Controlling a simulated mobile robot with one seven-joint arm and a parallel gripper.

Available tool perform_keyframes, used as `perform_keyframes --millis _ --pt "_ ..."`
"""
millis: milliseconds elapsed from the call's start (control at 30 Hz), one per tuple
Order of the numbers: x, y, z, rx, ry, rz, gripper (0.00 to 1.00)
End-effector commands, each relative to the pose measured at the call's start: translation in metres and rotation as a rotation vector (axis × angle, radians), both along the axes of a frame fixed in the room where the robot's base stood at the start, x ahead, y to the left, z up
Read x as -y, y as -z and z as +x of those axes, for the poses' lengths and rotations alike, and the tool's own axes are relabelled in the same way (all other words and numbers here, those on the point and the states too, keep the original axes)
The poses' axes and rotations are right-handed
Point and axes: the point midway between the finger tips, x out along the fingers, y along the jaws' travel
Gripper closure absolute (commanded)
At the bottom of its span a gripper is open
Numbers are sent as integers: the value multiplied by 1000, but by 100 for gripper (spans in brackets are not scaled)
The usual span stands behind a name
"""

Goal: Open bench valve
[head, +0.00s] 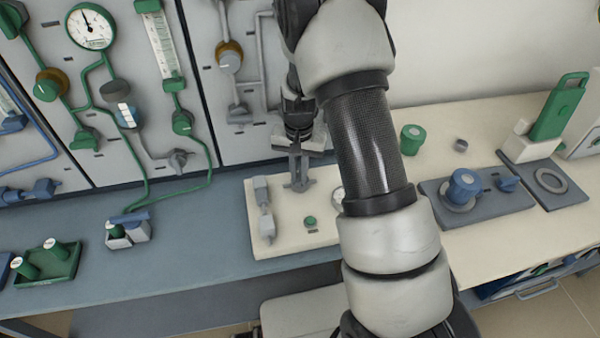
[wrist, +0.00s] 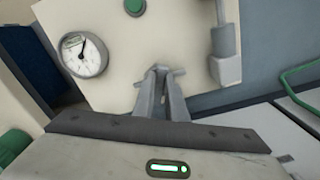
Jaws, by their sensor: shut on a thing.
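The bench valve's small grey cross handle (head: 309,185) stands near the back edge of a cream panel (head: 285,241) on the bench. The handle's short arms (wrist: 179,73) stick out on both sides of my fingertips in the wrist view. My gripper (head: 298,177) reaches down onto the handle from above, and its fingers (wrist: 158,74) are closed together on it. The fingers hide the handle's middle and the valve body. How far the valve is turned cannot be told.
The panel also carries a round gauge (wrist: 84,55), a green button (head: 310,222) and a grey fitting (head: 263,208). Upright pipe panels (head: 245,145) stand close behind. A blue block with a knob (head: 465,187) sits right; a green tray (head: 60,265) lies left.

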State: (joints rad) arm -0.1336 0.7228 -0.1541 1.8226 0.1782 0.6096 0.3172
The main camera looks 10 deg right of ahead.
Motion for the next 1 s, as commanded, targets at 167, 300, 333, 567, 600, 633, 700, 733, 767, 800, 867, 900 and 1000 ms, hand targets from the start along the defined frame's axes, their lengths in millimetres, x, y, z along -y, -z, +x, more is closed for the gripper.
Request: perform_keyframes --millis 167,300,333,567,600,633,700,733,767,800,867,900,1000 --pt "-2 -1 1 0 166 -1 100" --pt "-3 -1 2 0 299 -1 100" --pt "-3 -1 2 0 328 -1 100" --pt "-5 -2 4 0 546 -1 100" --pt "-5 -2 4 0 584 -1 100" --pt "-5 -2 5 0 613 -1 100" --pt "-6 -2 5 0 679 -1 100" --pt "-6 -2 6 0 707 -1 100" --pt "-6 -2 6 0 733 -1 100" --pt "-6 -2 6 1 768 -1 100" --pt "-6 -2 7 0 820 0 100" --pt "-6 -2 7 0 852 -1 100" --pt "-6 -2 8 0 928 -1 100"
